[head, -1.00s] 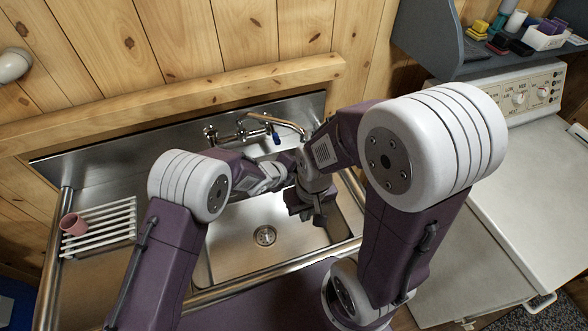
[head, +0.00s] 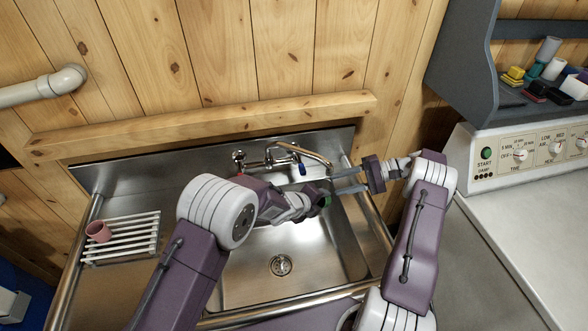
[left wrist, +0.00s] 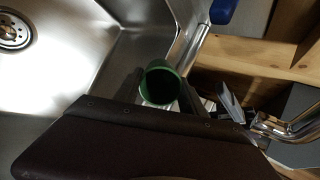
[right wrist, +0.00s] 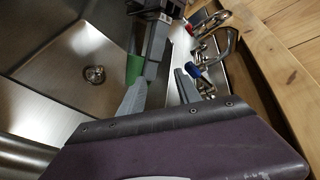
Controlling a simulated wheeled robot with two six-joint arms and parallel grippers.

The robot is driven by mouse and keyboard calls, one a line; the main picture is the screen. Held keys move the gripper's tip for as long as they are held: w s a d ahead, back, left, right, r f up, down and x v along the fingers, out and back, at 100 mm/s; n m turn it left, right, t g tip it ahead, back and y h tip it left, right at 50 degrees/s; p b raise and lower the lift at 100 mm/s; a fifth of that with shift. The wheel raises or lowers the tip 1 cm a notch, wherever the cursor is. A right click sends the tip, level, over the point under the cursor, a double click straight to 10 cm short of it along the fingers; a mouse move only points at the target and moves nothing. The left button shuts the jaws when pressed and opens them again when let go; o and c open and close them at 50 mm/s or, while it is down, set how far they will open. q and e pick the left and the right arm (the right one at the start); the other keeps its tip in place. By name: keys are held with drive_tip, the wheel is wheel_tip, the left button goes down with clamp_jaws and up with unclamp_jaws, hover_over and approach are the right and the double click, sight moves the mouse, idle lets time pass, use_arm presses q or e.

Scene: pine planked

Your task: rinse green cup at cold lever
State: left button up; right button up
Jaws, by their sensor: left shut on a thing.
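The green cup (head: 325,202) is small in the head view, over the right part of the sink. My left gripper (left wrist: 165,90) is shut on it, and its dark round mouth (left wrist: 160,84) shows in the left wrist view. The blue cold lever (head: 302,169) is on the wall faucet (head: 283,155), above and left of the cup; it also shows in the right wrist view (right wrist: 193,70). My right gripper (head: 332,179) is open and empty, its fingers pointing left, just right of the blue lever and apart from it. The spout (head: 318,153) bends right above the sink.
The steel sink (head: 240,280) has a drain (head: 281,265). A pink cup (head: 98,231) lies on a white rack (head: 130,246) at left. A red lever (head: 240,172) is left on the faucet. A white appliance (head: 540,220) and grey shelf (head: 470,60) stand at right.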

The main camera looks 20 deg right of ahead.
sight(300, 169)
drive_tip(key=w+a+n+t+y, duration=0.1)
drive_tip(key=w+a, duration=0.2)
drive_tip(key=a, duration=0.1)
drive_tip(key=w+a+n+t+y, duration=0.1)
drive_tip(key=w+a, duration=0.3)
drive_tip(key=w+a+n+t+y, duration=0.1)
drive_tip(key=w+a+t, duration=0.1)
drive_tip(key=w+a, duration=0.1)
drive_tip(key=shift+w+a, duration=0.15)
drive_tip(key=shift+a, duration=0.75)
clamp_jaws()
idle(0.7)
